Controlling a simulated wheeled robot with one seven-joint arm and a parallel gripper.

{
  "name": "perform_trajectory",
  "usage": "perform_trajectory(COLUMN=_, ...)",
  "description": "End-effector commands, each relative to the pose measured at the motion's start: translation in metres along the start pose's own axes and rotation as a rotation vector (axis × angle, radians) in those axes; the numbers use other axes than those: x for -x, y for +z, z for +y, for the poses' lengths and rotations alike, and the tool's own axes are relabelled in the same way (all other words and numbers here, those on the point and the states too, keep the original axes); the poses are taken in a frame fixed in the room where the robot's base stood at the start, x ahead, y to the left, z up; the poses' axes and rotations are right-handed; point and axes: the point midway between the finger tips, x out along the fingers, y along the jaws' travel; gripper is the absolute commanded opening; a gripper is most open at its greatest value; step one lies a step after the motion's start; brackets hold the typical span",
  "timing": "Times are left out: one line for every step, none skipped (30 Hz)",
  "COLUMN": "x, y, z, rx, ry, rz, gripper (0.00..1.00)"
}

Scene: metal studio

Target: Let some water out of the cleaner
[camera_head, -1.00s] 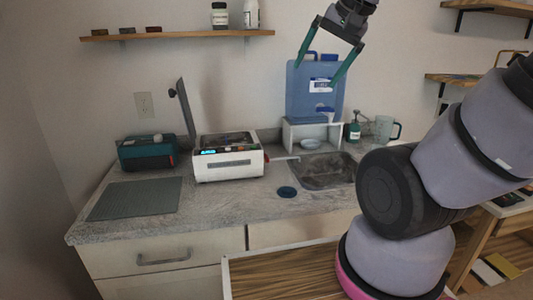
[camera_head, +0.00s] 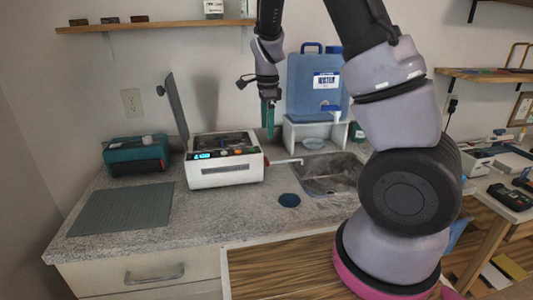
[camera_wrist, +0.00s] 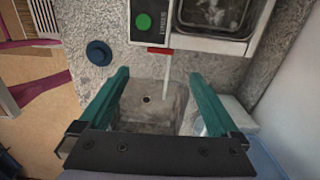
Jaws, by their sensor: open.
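The cleaner (camera_head: 222,174) is a white box with a lit display, standing on the counter with its dark lid (camera_head: 177,108) raised. It also shows at the top of the wrist view (camera_wrist: 115,22), with a green button. A red drain lever (camera_wrist: 160,52) sits at its side, and a thin pale spout (camera_wrist: 167,78) runs from there over the sink (camera_head: 328,182).
A blue water tank (camera_head: 315,84) stands on a white stand behind the sink. A teal box (camera_head: 136,155) and a grey-green mat (camera_head: 124,210) lie left. The counter front is mostly clear.

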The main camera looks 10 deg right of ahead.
Motion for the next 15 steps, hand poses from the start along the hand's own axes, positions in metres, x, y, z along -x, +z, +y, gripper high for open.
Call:
perform_trajectory(x=-0.004, y=0.0, z=-0.001, rx=-0.006, ry=0.002, rz=0.006, gripper=0.97)
perform_trajectory(x=-0.006, y=0.0, z=-0.001, rx=-0.008, ry=0.003, rz=0.007, gripper=0.97)
perform_trajectory(x=-0.009, y=0.0, z=-0.001, rx=-0.009, ry=0.004, rz=0.008, gripper=0.97)
perform_trajectory(x=-0.012, y=0.0, z=-0.001, rx=-0.009, ry=0.004, rz=0.007, gripper=0.97)
perform_trajectory(x=-0.016, y=0.0, z=-0.001, rx=-0.01, ry=0.004, rz=0.007, gripper=0.97)
perform_trajectory(x=-0.022, y=-0.001, z=0.0, rx=-0.008, ry=0.005, rz=0.007, gripper=0.97)
perform_trajectory(x=-0.028, y=-0.001, z=0.0, rx=-0.009, ry=0.006, rz=0.008, gripper=0.97)
perform_trajectory(x=-0.034, y=-0.001, z=0.0, rx=-0.008, ry=0.006, rz=0.008, gripper=0.97)
perform_trajectory(x=-0.041, y=0.0, z=0.0, rx=-0.009, ry=0.006, rz=0.007, gripper=0.97)
perform_trajectory(x=-0.048, y=-0.001, z=0.0, rx=-0.009, ry=0.006, rz=0.008, gripper=0.97)
perform_trajectory(x=-0.053, y=-0.001, z=0.0, rx=-0.009, ry=0.006, rz=0.007, gripper=0.97)
perform_trajectory(x=-0.061, y=-0.001, z=0.0, rx=-0.008, ry=0.006, rz=0.007, gripper=0.97)
perform_trajectory(x=-0.067, y=-0.001, z=0.0, rx=-0.007, ry=0.006, rz=0.007, gripper=0.97)
perform_trajectory(x=-0.072, y=-0.001, z=0.0, rx=-0.008, ry=0.005, rz=0.007, gripper=0.97)
perform_trajectory(x=-0.079, y=-0.001, z=0.0, rx=-0.009, ry=0.006, rz=0.007, gripper=0.97)
